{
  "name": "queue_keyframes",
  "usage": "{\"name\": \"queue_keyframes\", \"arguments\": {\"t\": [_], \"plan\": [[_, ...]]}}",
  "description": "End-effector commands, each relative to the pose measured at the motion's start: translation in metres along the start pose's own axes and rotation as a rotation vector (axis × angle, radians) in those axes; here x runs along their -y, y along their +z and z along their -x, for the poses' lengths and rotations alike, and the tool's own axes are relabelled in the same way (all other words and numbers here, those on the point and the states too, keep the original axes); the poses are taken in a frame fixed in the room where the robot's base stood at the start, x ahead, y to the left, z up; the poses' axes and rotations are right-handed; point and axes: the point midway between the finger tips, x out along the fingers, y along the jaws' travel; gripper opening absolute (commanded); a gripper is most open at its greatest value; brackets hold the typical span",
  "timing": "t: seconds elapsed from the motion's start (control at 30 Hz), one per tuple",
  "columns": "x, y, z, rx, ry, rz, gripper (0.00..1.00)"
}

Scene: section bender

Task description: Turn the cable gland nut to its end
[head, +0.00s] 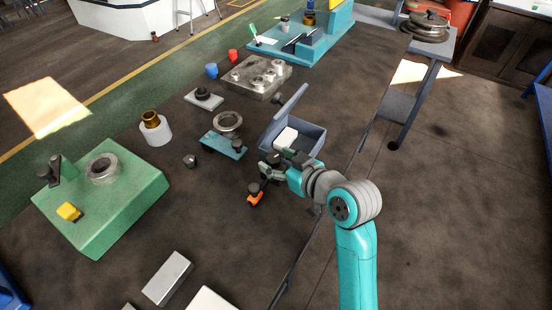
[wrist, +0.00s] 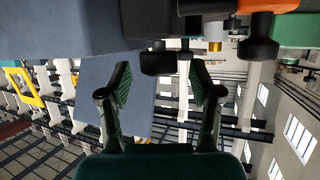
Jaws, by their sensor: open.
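A grey-blue box (head: 304,139) with its lid raised stands right of the table's middle and holds a white block. A black round fitting, which looks like the cable gland nut (wrist: 160,60), projects from the box wall in the wrist view. My gripper (wrist: 160,84) is open, with one green-padded finger on each side below the nut. The nut appears ahead of the fingertips, between their lines; I cannot tell whether they touch it. In the head view my gripper (head: 266,173) is at the box's near side, and the nut is hard to separate from my dark fingers.
An orange piece with a black knob (head: 254,196) is close by my gripper; its black end (wrist: 258,48) shows at upper right in the wrist view. A teal plate (head: 222,147) with a metal ring lies left of the box.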

Motion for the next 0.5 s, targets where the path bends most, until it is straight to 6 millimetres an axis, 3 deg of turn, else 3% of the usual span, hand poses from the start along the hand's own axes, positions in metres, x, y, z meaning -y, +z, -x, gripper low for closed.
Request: {"name": "queue_keyframes", "arguments": {"t": [0.4, 0.5], "plan": [[0.0, -0.0002, -0.0086, -0.001, 0.001, 0.0, 0.64], [0.0, -0.0002, -0.0086, -0.001, 0.001, 0.0, 0.41]]}}
